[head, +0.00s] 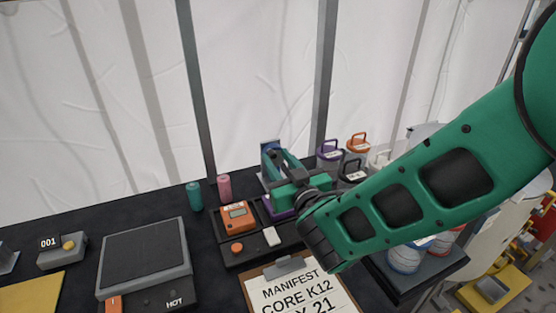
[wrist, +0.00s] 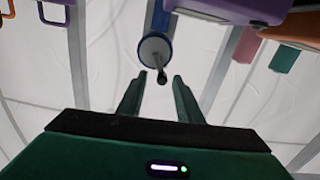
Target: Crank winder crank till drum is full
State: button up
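The winder crank shows in the wrist view as a pale round disc (wrist: 155,48) with a short dark handle (wrist: 161,76) pointing toward me. A blue upright part (wrist: 158,18) of the winder is behind the disc. My gripper (wrist: 160,80) is open, one finger on each side of the handle's end, with gaps on both sides. In the head view my gripper (head: 274,158) is at the winder (head: 268,143), which it mostly hides. The drum and how full it is cannot be made out.
An orange device (head: 237,217) on a black tray, a pink cylinder (head: 224,187) and a teal cylinder (head: 194,196) stand left of my gripper. A clipboard (head: 290,266) lies in front, a hot plate (head: 145,258) far left.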

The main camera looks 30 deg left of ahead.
jog(key=shift+w+a, duration=0.2)
jog(key=shift+a, duration=0.1)
grip_shut()
jog(key=shift+d+f, duration=0.1)
dwell(1.0)
grip_release()
